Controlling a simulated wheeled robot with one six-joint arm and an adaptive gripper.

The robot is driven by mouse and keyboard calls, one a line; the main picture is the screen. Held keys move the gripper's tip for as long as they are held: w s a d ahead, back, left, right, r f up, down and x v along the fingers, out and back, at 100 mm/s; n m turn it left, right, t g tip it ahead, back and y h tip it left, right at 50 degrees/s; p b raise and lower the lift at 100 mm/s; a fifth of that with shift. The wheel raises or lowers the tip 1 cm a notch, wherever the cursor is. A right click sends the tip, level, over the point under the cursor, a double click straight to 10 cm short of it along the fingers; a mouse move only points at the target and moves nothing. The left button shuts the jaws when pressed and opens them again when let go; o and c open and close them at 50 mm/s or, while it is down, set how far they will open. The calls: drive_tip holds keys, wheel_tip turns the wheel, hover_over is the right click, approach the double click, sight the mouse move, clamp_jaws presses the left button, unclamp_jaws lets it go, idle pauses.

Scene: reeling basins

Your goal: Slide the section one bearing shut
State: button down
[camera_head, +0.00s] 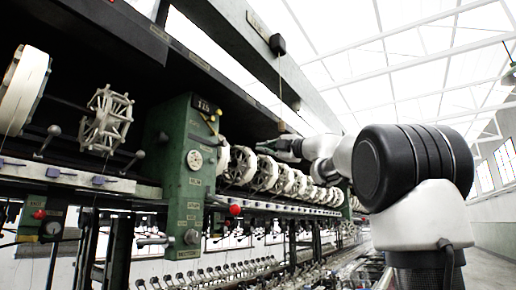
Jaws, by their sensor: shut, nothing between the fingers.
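A long reeling machine runs from the left into the distance, with a row of white reels (268,172) along its side. I cannot tell which part is the section one bearing; at this size no bearing or slide stands out. My gripper (284,148) is at the end of my white and black arm, in front of the upper part of the reel row right of the green post. It looks small, and its fingers are shut with nothing seen in them. What lies directly behind the gripper and arm is hidden.
A green post (187,200) with a dial gauge (194,160) and a dark number plate stands left of the gripper. A large spoked reel (106,120) is at left. The aisle floor (492,268) at right is clear.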

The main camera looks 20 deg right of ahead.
sight(223, 142)
drive_tip(key=w+a+n, duration=0.1)
drive_tip(key=w+a, duration=0.1)
drive_tip(key=a, duration=0.1)
drive_tip(key=w+a+r+g+y, duration=0.1)
drive_tip(key=w+a, duration=0.2)
drive_tip(key=w+a+r+n+y, duration=0.1)
drive_tip(key=w+a, duration=0.2)
drive_tip(key=a, duration=0.1)
drive_tip(key=shift+w+a+n+g, duration=0.1)
drive_tip(key=shift+n+g, duration=0.2)
drive_tip(key=shift+g, duration=0.1)
drive_tip(key=shift+a, duration=0.1)
drive_tip(key=shift+s+a, duration=0.3)
drive_tip(key=shift+a, duration=0.05)
idle(0.4)
drive_tip(key=shift+s+a, duration=0.6)
drive_tip(key=shift+a, duration=0.2)
drive_tip(key=shift+s+a, duration=0.55)
drive_tip(key=shift+a, duration=0.25)
